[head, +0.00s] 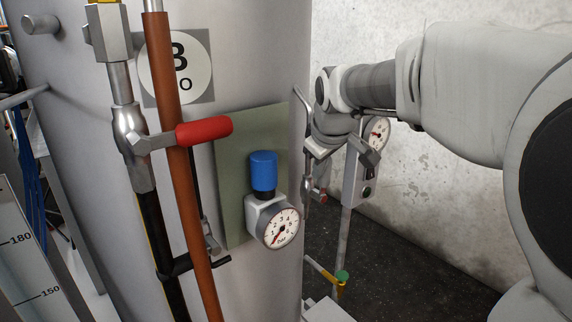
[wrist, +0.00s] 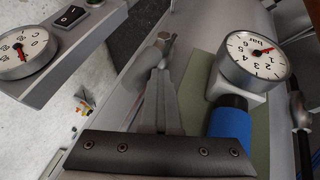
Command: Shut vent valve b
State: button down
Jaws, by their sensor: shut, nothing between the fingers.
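Drum B (head: 100,70) fills the left of the head view, with a round B sign (head: 195,68). A lever valve with a red grip (head: 204,130) sits on its front; the lever points right, across the pipe. I cannot tell which fitting is vent valve b. A thin bent pipe (head: 300,97) runs down the drum's right side, with a small red part (head: 320,196) low beside it. My gripper (head: 314,152) is close to this pipe. In the wrist view my gripper (wrist: 160,78) is shut and empty, near a grey fitting (wrist: 158,50); contact is unclear.
A blue-capped regulator (head: 263,170) with a gauge (head: 279,228) is mounted on a green plate (head: 235,160). A gauge box (head: 358,178) stands on a post behind my gripper. A yellow valve with a green knob (head: 342,275) is low. A brown hose (head: 180,200) hangs in front.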

jog(key=w+d+f+m+g+y+p, duration=0.2)
jog(key=w+d+g+y+p, duration=0.3)
jog(key=d+y+p, duration=0.2)
jog(key=shift+w+d+f+p, duration=0.25)
jog(key=shift+d+p, duration=0.45)
jog(key=shift+p, duration=0.5)
jog(key=shift+w, duration=0.1)
